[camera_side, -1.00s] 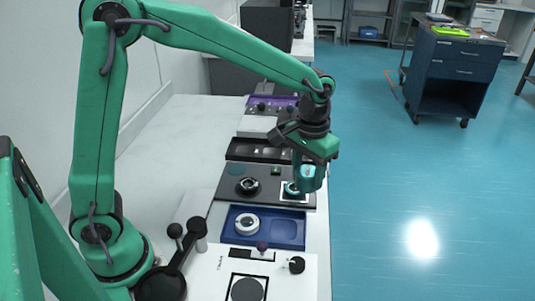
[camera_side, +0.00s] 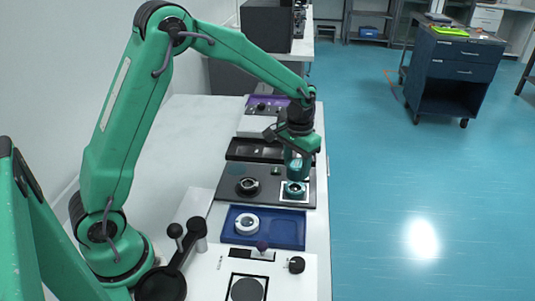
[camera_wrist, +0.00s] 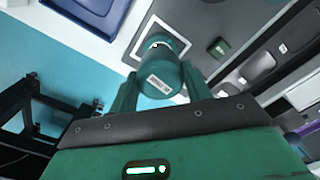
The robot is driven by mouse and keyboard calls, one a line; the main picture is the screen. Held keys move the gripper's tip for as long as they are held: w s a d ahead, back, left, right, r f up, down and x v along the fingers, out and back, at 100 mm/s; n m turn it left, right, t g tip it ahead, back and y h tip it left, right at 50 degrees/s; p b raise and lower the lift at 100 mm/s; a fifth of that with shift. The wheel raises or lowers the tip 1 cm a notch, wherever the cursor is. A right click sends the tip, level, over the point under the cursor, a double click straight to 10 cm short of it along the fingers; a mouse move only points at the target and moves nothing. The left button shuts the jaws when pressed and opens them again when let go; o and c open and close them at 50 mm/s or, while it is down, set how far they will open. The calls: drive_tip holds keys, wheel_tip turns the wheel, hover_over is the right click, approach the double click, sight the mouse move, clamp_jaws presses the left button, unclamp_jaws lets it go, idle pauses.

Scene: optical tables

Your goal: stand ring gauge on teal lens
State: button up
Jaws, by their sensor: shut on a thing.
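The teal lens (camera_side: 295,189) stands inside a white-bordered square on the right end of the dark board; it shows in part in the wrist view (camera_wrist: 156,45). My gripper (camera_side: 298,165) is shut on a teal cylinder with a white label, which I take to be the ring gauge (camera_side: 297,171). In the wrist view the two fingers (camera_wrist: 158,85) sit either side of the ring gauge (camera_wrist: 160,80). It is held about over the lens, and covers part of it in the wrist view. I cannot tell whether they touch.
The dark board (camera_side: 263,197) also carries a black ring-shaped part (camera_side: 248,185) and a small green block (camera_side: 276,171). A blue tray (camera_side: 285,229) with a white ring-shaped part (camera_side: 246,224) lies nearer. A black tray (camera_side: 250,149) lies behind. The table's right edge is close.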

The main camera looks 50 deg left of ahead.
sight(296, 175)
drive_tip(key=shift+f, duration=2.05)
drive_tip(key=shift+f, duration=0.15)
drive_tip(key=o, duration=1.1)
wheel_tip(296, 175, up, 12)
drive_tip(key=shift+f, duration=0.25)
drive_tip(key=shift+r, duration=0.45)
drive_tip(key=shift+s, duration=0.1)
